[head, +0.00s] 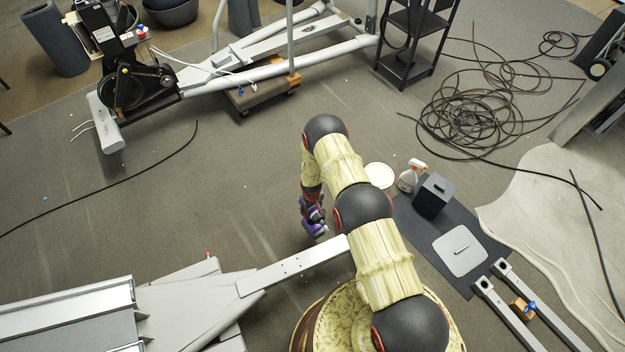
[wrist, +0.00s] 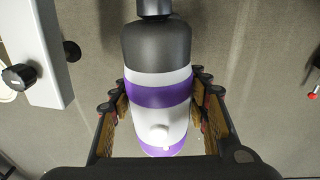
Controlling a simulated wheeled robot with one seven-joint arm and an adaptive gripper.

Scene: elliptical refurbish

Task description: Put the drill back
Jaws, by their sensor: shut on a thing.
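The drill (wrist: 158,85) fills the middle of the wrist view, with a dark grey front part and white and purple bands behind it. My gripper (wrist: 160,90) is shut on the drill, with one finger on each side of its body. In the head view the drill (head: 316,229) shows as a small purple and white shape below my gripper (head: 312,209), above the open grey floor. Much of the drill is hidden there by my gripper.
A dark mat (head: 418,235) on the right bears a black box (head: 433,195) and a light grey plate (head: 460,250). A spray bottle (head: 410,176) and white round item (head: 379,175) stand nearby. A light beam (head: 295,265) passes close below the drill. Cables (head: 480,115) lie upper right.

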